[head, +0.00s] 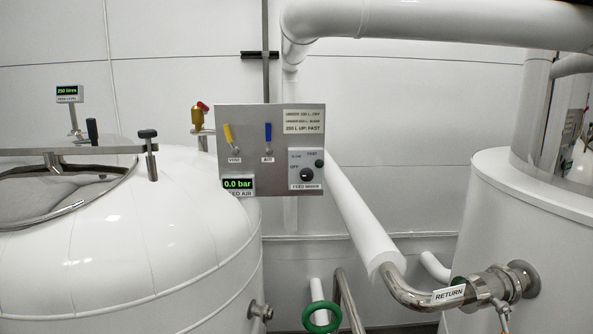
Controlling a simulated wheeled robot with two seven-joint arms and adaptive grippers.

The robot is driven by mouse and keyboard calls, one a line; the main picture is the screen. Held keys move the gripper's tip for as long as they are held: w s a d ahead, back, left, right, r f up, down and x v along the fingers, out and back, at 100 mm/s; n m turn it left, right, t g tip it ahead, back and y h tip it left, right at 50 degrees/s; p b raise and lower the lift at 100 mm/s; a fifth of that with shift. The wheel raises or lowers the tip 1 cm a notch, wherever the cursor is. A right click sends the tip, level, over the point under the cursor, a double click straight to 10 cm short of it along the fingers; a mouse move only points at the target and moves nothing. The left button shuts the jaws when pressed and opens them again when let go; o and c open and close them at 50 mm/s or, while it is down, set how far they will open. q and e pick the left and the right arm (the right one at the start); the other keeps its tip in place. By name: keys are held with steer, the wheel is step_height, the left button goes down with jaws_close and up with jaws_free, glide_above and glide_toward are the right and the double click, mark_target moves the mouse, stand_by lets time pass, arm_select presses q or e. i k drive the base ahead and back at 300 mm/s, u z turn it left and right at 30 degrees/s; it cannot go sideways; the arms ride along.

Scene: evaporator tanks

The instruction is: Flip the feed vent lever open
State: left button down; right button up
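The feed vent lever (229,134) has a yellow handle and sits at the upper left of a grey control panel (256,182), above a small plate reading "VENT" (235,160). Its handle points up and leans slightly left. To its right a blue-handled lever (268,132) stands upright above a plate reading "AIR". A "FEED AIR" display (238,184) at the panel's lower left reads 0.0 bar. Neither of my grippers shows in the head view.
A large white tank (150,240) with a lidded hatch (75,185) stands left of the panel. A level display (68,92) reads 250 litres. The panel also carries a mixer knob (306,175). White pipes (355,210) and another tank (520,220) stand at right.

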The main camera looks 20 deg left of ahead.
mark_target(235, 152)
steer(key=z, duration=1.55)
steer(key=k, duration=1)
steer(key=u, duration=1.65)
steer(key=i, duration=0.45)
steer(key=u, duration=0.1)
